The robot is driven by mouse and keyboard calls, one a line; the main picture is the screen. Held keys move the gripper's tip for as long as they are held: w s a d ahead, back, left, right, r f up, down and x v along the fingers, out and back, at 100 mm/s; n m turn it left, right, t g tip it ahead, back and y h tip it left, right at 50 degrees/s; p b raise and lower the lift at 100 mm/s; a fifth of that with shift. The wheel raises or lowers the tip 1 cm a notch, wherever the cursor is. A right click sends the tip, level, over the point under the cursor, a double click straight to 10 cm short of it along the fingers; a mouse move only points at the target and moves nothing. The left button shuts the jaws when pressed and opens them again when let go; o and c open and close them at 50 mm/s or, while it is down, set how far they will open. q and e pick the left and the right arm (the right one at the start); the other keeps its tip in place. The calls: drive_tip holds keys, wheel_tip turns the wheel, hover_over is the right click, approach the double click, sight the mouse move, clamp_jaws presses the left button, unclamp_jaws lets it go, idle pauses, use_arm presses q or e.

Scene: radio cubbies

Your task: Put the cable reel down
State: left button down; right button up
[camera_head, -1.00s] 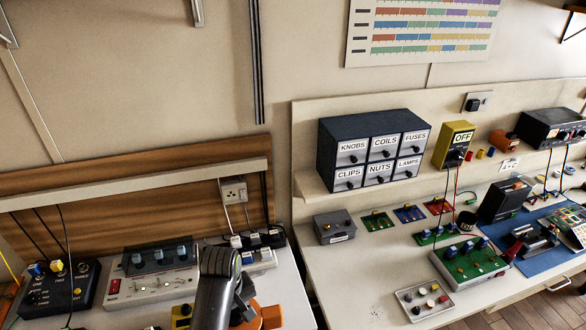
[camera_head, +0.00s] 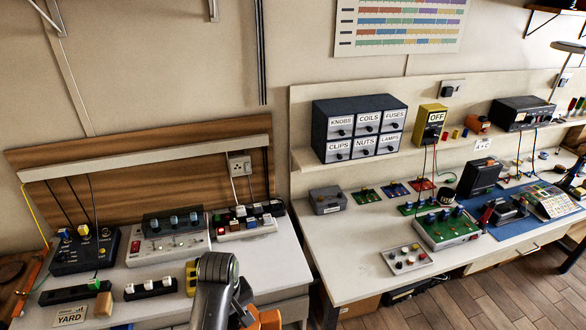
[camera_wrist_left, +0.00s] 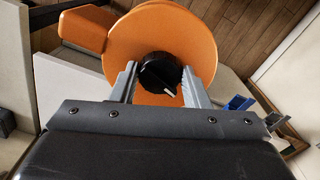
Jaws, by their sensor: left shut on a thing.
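The orange cable reel (camera_wrist_left: 160,38) fills the upper middle of the left wrist view, with a round face, a black centre knob (camera_wrist_left: 160,72) and an orange block at its left. My left gripper (camera_wrist_left: 158,80) is shut on the reel, its fingers on both sides of the black knob. In the head view a bit of the orange reel (camera_head: 268,318) shows at the bottom edge, mostly hidden behind my left arm. The reel is held in front of the left bench (camera_head: 165,290). My right gripper is not in view.
The left bench holds a black control box (camera_head: 84,250), a white switch panel (camera_head: 168,242), a power strip (camera_head: 246,226), small blocks and a YARD label (camera_head: 70,316). A gap separates it from the right bench (camera_head: 345,280), whose front left is bare. Labelled drawers (camera_head: 360,128) stand on the shelf.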

use_arm(q)
drive_tip(key=shift+w+f, duration=0.1)
drive_tip(key=shift+f, duration=0.4)
drive_tip(key=f+b, duration=0.2)
drive_tip(key=w+f+b, duration=0.1)
drive_tip(key=shift+f+b, duration=0.35)
wheel_tip(320, 180, down, 7)
drive_tip(key=b, duration=0.7)
drive_tip(key=shift+s, duration=0.1)
drive_tip(key=shift+f+b, duration=0.3)
drive_tip(key=shift+b, duration=0.1)
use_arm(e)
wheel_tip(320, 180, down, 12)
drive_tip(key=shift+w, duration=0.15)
